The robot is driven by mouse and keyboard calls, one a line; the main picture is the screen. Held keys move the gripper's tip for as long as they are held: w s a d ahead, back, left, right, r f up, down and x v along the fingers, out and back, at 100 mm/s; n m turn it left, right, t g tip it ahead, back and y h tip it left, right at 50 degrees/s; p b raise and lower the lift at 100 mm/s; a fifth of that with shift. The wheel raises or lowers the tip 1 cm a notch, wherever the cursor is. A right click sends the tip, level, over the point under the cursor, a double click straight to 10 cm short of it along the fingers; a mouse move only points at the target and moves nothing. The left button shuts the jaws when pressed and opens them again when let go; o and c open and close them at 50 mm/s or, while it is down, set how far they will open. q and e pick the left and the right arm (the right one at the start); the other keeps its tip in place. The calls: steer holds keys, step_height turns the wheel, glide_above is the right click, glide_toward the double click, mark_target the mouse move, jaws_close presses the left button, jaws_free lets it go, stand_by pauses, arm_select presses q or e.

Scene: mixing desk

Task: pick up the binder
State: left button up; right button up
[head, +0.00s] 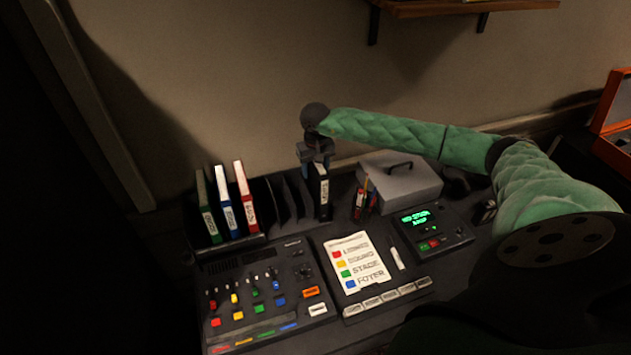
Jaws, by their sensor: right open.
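A black binder (321,192) with a white spine label stands upright at the right end of a dark rack (285,200) at the back of the desk. My right gripper (316,163) points down at the top of this binder, with its fingers close to the upper edge. It is open; I cannot tell whether the fingers touch the binder. A green binder (207,207), a blue binder (226,203) and a red binder (245,197) stand upright at the left end of the rack. My left gripper is not in view.
A pen holder (364,204) and a grey case (400,182) with a handle stand just right of the black binder. In front are a mixing console (262,298), a label sheet (356,262) and a box with a green display (430,228). The wall is close behind.

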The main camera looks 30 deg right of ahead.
steer(key=shift+c, duration=0.2)
jaws_close()
